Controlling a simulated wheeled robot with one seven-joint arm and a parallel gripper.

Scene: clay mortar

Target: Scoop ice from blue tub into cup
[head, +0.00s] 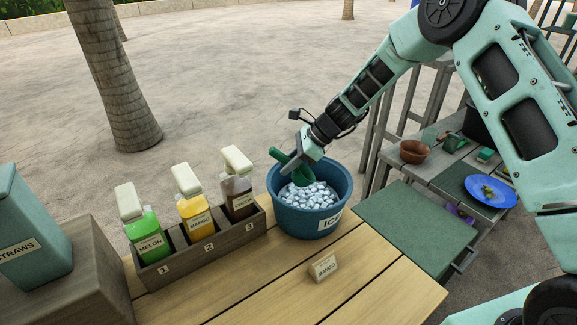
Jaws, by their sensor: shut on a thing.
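The blue tub (318,222) labelled ICE stands on the wooden counter, right of the bottle rack. It holds many pale ice cubes (309,195). My gripper (301,162) is over the back left of the tub, shut on a green scoop (279,155). The scoop is tilted and partly hidden by the gripper. Its lower end is at or just above the ice; I cannot tell if it touches or holds any ice. I cannot make out a cup in this view.
A wooden rack (207,243) holds melon, mango and cocoa bottles left of the tub. A small MANGO card (323,267) stands in front. A STRAWS container (33,230) is far left. At right, a side table holds a brown bowl (414,152) and blue plate (490,191).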

